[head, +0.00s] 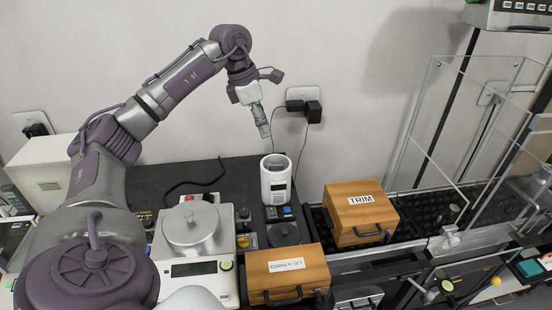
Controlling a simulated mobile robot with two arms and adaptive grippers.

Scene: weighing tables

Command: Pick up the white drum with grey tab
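The white drum (276,186) stands upright on the dark table top near the back wall, with a darker grey top and a small dark-and-green patch on its front. I cannot clearly make out the grey tab. My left gripper (264,130) hangs above the drum and slightly to its left in the picture, pointing down and apart from it. Its fingers show edge-on, so I cannot tell whether they are open or shut. My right gripper is not in view.
A weighing scale (193,268) with a metal lidded pan stands left of the drum. Wooden cases marked TRIM (345,231) and CORNER SET (265,284) sit to the right and in front. A clear-walled enclosure (440,140) is at right. Wall plugs (303,106) are behind my gripper.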

